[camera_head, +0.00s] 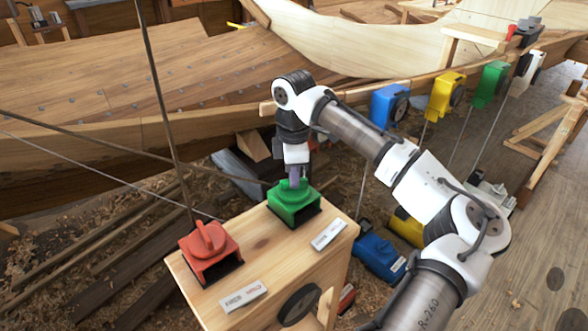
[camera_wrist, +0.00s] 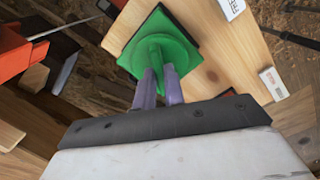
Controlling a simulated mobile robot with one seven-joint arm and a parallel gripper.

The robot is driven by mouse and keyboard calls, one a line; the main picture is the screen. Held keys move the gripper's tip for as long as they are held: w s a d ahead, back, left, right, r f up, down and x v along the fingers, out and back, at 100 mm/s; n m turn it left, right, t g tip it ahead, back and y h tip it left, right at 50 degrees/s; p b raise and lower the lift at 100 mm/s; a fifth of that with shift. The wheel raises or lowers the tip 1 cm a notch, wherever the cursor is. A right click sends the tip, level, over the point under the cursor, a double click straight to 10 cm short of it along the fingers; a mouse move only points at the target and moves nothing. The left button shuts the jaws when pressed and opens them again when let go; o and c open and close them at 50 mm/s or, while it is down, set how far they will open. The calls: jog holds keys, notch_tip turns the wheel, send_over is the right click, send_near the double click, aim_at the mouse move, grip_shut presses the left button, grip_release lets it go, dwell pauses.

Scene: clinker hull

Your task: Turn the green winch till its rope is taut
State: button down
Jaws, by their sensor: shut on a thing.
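The green winch (camera_head: 293,206) stands on the right rear part of a wooden box top, beside a red winch (camera_head: 209,249). My gripper (camera_head: 293,184) reaches down from above, its purple fingers shut on the green winch's knob. In the wrist view, the fingers (camera_wrist: 158,88) close on the raised green handle (camera_wrist: 155,50) in the middle of the winch's square green top. A dark rope (camera_head: 225,171) runs from the left to the green winch and looks nearly straight. I cannot tell how tight it is.
The plank hull (camera_head: 110,75) lies behind. Blue (camera_head: 390,104), yellow (camera_head: 446,96) and green blocks hang at right. Another rope rises steeply behind the red winch.

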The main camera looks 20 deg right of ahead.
jog(key=m+p, duration=0.3)
jog(key=m, duration=0.1)
jog(key=shift+m, duration=0.4)
dwell(0.4)
jog(key=c, duration=1.5)
grip_release()
notch_tip(320, 180, up, 14)
jog(key=shift+f, duration=0.1)
